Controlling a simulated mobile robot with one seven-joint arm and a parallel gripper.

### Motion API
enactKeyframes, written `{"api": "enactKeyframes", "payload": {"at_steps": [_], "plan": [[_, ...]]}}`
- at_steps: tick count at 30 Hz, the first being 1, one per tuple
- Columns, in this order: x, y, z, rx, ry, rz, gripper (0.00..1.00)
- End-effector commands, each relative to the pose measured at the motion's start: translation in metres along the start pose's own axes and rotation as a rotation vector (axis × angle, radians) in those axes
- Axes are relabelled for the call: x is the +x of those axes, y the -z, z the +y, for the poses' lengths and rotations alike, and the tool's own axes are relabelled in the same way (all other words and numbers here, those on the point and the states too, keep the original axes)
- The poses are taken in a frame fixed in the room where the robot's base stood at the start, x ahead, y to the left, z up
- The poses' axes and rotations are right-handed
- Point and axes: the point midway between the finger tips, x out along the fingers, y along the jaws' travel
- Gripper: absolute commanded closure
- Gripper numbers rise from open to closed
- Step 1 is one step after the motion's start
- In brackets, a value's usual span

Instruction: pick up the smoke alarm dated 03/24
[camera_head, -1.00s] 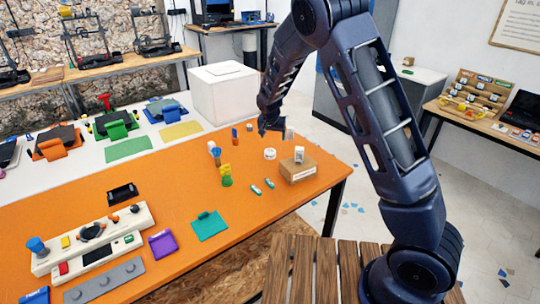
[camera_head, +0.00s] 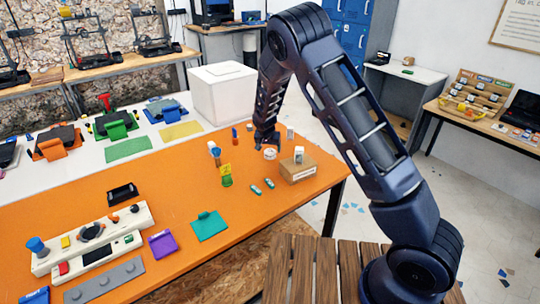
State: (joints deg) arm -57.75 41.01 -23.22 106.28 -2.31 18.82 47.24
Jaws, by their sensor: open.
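A small round white object (camera_head: 270,153), which looks like a smoke alarm, lies on the orange table (camera_head: 190,190). A small white object (camera_head: 299,155) stands on a cardboard box (camera_head: 298,172) to its right. Another pale object (camera_head: 290,132) stands behind them. Any dates are too small to read, so I cannot tell which thing is dated 03/24. My gripper (camera_head: 267,142) is open, low over the table, just behind the round white object. The picture is too small to show whether they touch.
A yellow-and-green figure (camera_head: 226,176) and two small green-and-white items (camera_head: 262,187) stand or lie nearby. A white cube (camera_head: 222,93) stands behind. A control panel (camera_head: 95,240), a purple tray (camera_head: 163,244) and a teal tray (camera_head: 209,226) are at the front left.

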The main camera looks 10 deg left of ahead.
Motion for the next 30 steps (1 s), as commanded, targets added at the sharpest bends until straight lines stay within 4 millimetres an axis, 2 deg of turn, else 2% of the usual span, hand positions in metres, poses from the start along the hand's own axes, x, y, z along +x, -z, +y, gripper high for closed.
{"api": "enactKeyframes", "payload": {"at_steps": [6,14,15,22,23,30], "plan": [[0.031,0.0,0.002,0.0,-0.002,-0.001,0.23],[0.036,0.0,0.001,0.0,0.0,0.0,0.23],[0.036,0.0,0.001,0.0,0.0,0.0,0.25],[0.036,0.0,0.002,0.0,0.0,0.0,0.7],[0.036,0.0,0.002,0.0,0.0,0.0,0.72],[0.035,0.001,0.001,0.0,0.0,0.001,0.73]]}}
